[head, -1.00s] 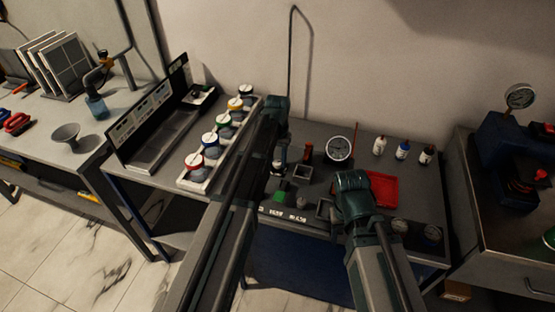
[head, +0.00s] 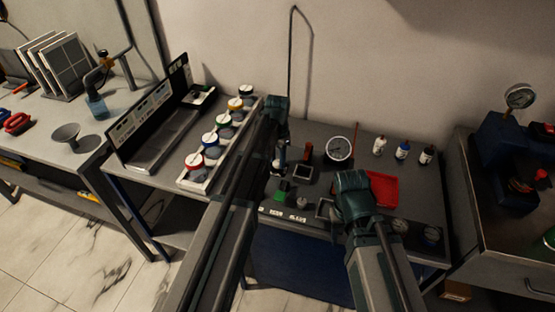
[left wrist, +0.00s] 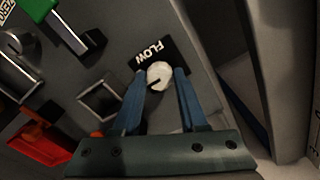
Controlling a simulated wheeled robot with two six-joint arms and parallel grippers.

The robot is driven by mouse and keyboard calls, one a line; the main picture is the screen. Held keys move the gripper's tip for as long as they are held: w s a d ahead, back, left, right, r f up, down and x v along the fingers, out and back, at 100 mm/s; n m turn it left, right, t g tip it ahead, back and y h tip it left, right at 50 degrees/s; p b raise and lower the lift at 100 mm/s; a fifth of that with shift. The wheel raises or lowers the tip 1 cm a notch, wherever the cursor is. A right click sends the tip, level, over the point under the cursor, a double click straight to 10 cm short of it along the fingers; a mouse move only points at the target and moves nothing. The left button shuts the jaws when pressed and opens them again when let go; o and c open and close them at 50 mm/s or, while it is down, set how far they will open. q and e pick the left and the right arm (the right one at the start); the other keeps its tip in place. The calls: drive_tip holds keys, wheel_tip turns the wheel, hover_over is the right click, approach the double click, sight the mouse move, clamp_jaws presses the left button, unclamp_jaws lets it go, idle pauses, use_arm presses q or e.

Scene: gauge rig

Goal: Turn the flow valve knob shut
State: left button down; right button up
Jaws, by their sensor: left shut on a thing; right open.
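The flow valve knob (left wrist: 159,75) is a small white round knob with a dark mark, beside a black label reading FLOW (left wrist: 152,53). In the left wrist view my left gripper (left wrist: 160,83) has its two blue fingers on either side of the knob, shut on it. In the head view my left gripper (head: 276,150) is mostly hidden by its own arm, and the knob is hidden there too. My right gripper (head: 342,208) is open, low over the right part of the bench, with its fingers mostly hidden by its arm.
A green part (head: 283,188) and a square frame (head: 302,173) stand close to the left gripper. A dial gauge (head: 339,149), a red tray (head: 382,190) and small bottles (head: 402,150) are further right. A rack of coloured-lidded jars (head: 210,146) stands left.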

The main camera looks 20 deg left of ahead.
sight(278, 162)
use_arm(q)
drive_tip(key=shift+c, duration=2.2)
unclamp_jaws()
drive_tip(key=shift+r, duration=0.1)
wheel_tip(278, 162, up, 14)
drive_tip(key=p, duration=1.4)
drive_tip(key=shift+f, duration=0.25)
drive_tip(key=shift+s, duration=0.1)
